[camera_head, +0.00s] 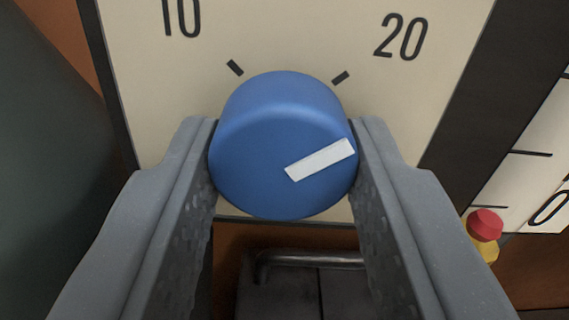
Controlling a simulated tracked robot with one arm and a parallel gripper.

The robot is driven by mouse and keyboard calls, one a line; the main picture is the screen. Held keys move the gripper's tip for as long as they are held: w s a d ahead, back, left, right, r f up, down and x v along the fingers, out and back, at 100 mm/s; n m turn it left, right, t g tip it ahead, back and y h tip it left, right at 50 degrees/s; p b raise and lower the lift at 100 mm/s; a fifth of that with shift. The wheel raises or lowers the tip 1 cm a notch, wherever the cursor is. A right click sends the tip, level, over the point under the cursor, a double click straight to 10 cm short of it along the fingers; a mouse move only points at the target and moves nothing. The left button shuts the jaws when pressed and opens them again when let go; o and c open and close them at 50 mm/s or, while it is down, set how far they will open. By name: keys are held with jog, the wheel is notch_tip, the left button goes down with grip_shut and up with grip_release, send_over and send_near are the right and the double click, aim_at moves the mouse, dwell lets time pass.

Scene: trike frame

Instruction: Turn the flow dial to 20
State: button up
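The flow dial (262,150) is a blue round knob in the middle of the view, on a cream scale plate (290,30). Its white pointer bar (320,160) points right and slightly up, on the side of the number 20 (401,37). The bar lies a little flatter than the 20 tick (341,77). The 10 tick (235,68) is at upper left, under the number 10 (182,17). My gripper (284,165) has one grey finger on each side of the knob, both seeming to touch it. The knob's lower rear is hidden.
A dark frame edges the plate. To the right is another white scale (535,170) with a red and yellow piece (484,232) beside it. A dark metal handle (310,259) lies below the dial. A dark green surface (45,170) fills the left.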

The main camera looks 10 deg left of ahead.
jog(key=shift+n, duration=0.5)
jog(key=o, duration=1)
jog(key=p+v, duration=0.4)
jog(key=v, duration=0.1)
jog(key=shift+s+d+r, duration=0.15)
jog(key=shift+s, duration=0.25)
jog(key=shift+s+p, duration=0.2)
jog(key=shift+p, duration=0.9)
